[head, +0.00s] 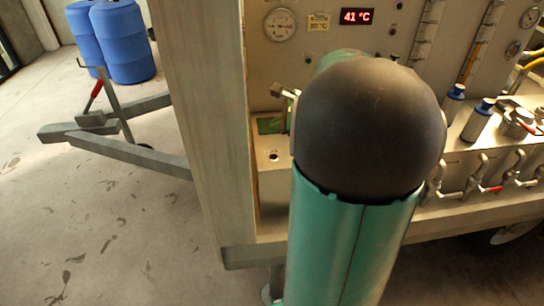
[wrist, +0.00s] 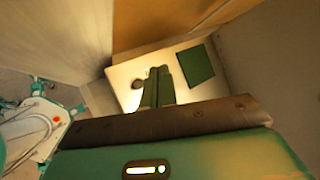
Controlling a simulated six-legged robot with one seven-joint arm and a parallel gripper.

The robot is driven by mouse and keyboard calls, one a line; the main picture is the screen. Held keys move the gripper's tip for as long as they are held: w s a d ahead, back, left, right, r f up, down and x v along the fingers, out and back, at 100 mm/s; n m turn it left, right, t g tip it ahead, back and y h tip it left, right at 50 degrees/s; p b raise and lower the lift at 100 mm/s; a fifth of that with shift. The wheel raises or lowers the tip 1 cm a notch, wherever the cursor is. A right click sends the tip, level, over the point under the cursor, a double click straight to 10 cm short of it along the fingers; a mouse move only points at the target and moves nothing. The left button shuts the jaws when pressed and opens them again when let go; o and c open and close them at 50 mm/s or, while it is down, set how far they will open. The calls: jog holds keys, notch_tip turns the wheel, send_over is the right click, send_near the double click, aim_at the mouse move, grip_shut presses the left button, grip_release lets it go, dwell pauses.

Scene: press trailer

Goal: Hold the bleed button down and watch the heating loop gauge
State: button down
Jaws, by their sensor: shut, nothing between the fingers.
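My gripper (wrist: 158,84) shows in the wrist view with its green fingers together and empty. The fingertips are over a pale panel top, between a dark round spot (wrist: 137,84) and a green square (wrist: 195,65). I cannot tell whether the round spot is the bleed button or whether the tips touch anything. In the head view the same panel shows the dark spot (head: 273,156); my arm hides the fingers. A round white dial gauge (head: 280,24) is on the wall above, unobstructed. Its needle is too small to read, and I cannot confirm it is the heating loop gauge.
A red display (head: 357,16) reads 41 °C beside a yellow label (head: 318,22). Blue-capped bottles (head: 478,120) and valve handles (head: 480,175) line the bench at right. A trailer drawbar (head: 125,145) and blue barrels (head: 122,40) are at left, with open floor in front.

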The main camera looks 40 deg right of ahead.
aim_at(277, 158)
jog(key=shift+f, duration=4.35)
jog(key=shift+f, duration=0.1)
jog(key=shift+f, duration=0.3)
jog(key=shift+f, duration=0.4)
dwell(2.9)
